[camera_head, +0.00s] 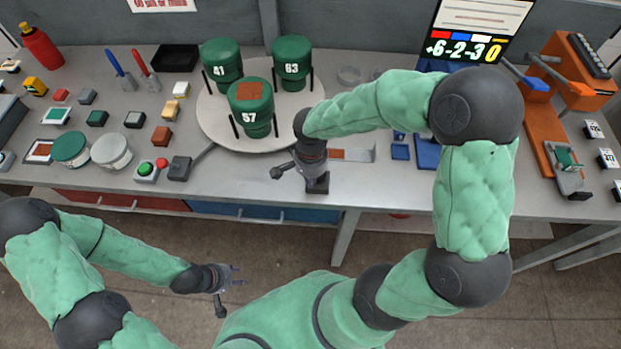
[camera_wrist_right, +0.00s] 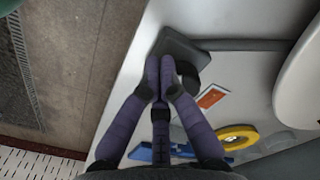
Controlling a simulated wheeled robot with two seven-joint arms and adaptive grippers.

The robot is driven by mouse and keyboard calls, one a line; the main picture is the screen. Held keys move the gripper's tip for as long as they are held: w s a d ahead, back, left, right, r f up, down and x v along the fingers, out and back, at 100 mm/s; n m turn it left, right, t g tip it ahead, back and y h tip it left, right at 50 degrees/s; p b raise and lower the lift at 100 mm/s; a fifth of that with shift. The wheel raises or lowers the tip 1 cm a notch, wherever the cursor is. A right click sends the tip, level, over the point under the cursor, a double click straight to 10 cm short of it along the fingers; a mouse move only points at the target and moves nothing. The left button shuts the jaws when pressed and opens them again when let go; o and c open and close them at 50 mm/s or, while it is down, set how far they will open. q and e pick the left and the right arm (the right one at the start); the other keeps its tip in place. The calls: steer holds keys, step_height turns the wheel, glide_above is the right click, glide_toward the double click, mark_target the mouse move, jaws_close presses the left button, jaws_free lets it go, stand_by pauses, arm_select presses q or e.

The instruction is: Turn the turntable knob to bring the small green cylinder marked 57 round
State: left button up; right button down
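The small green cylinder marked 57 (camera_head: 251,112) stands upright at the front of the round pale turntable (camera_head: 212,117), with an orange-brown square on top. Green cylinders marked 41 (camera_head: 222,62) and 63 (camera_head: 292,64) stand behind it. My right gripper (camera_head: 318,184) points down at a dark square base (camera_wrist_right: 185,48) right of the turntable's front. In the wrist view its fingers (camera_wrist_right: 163,70) converge, tips together, over that base. A dark round part (camera_wrist_right: 187,72), possibly the knob, shows partly hidden beside them; a grip on it is unclear. My left gripper (camera_head: 238,275) is open and empty, in front of the table.
Another dark block (camera_head: 180,168) sits left of the turntable's front. Beside it is a box with a green button (camera_head: 145,170). Several small blocks and jars lie at left. A yellow ring (camera_wrist_right: 238,137) and blue parts lie near my right gripper. An orange fixture (camera_head: 545,110) stands right.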

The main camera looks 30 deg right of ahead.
steer(key=shift+w+d+r+b, duration=0.1)
steer(key=shift+w+r+b, duration=0.2)
steer(key=shift+b, duration=0.65)
steer(key=shift+f, duration=0.1)
stand_by(0.4)
steer(key=shift+s+a, duration=0.1)
steer(key=shift+a, duration=0.2)
steer(key=r+p, duration=0.1)
steer(key=r, duration=0.1)
steer(key=r+p, duration=0.2)
steer(key=r, duration=0.1)
steer(key=shift+s+a+r+p, duration=0.1)
steer(key=shift+s+r+p, duration=0.2)
steer(key=shift+p, duration=0.1)
